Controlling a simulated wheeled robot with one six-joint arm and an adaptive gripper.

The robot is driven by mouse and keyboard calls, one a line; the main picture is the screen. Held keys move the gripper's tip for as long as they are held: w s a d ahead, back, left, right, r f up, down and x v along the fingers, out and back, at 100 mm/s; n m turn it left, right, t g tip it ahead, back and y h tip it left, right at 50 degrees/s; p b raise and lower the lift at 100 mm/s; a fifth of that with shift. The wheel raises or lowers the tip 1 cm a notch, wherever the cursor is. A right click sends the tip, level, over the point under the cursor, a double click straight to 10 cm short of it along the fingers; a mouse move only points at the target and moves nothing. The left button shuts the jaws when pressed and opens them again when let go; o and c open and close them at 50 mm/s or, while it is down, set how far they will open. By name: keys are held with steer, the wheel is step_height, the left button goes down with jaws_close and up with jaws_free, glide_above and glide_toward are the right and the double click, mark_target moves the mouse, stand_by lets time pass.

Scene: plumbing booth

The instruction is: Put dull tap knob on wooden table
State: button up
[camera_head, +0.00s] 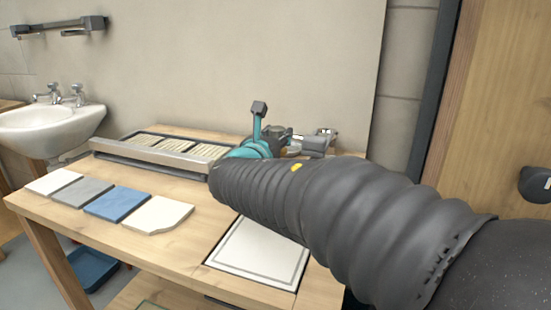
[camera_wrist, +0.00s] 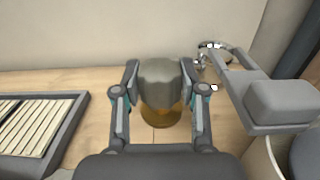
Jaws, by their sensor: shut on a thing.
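The dull tap knob (camera_wrist: 159,84), grey on top with a brass-coloured lower part, is between the fingers of my gripper (camera_wrist: 160,76) in the wrist view. The gripper is shut on it. The wooden table (camera_wrist: 225,130) lies below and around the knob in that view. I cannot tell whether the knob's base touches the wood. In the head view, my teal gripper (camera_head: 256,146) is over the back right part of the wooden table (camera_head: 105,222). My dark sleeved arm hides much of that area.
A grey device (camera_head: 316,143) with a chrome ring stands close right of my gripper. A slatted tray (camera_head: 120,157) lies to the left. Several tile samples (camera_head: 118,203) line the table's front left, with a white panel (camera_head: 257,253) at front right. The wall is close behind.

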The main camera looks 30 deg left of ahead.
steer(key=shift+f+b, duration=0.3)
steer(key=shift+f, duration=2.05)
steer(key=shift+f, duration=0.2)
steer(key=o, duration=1.2)
steer(key=shift+r, duration=0.15)
steer(key=shift+s, duration=0.25)
steer(key=s, duration=0.3)
steer(key=s+d, duration=0.1)
steer(key=s, duration=0.7)
steer(key=shift+s+d, duration=0.25)
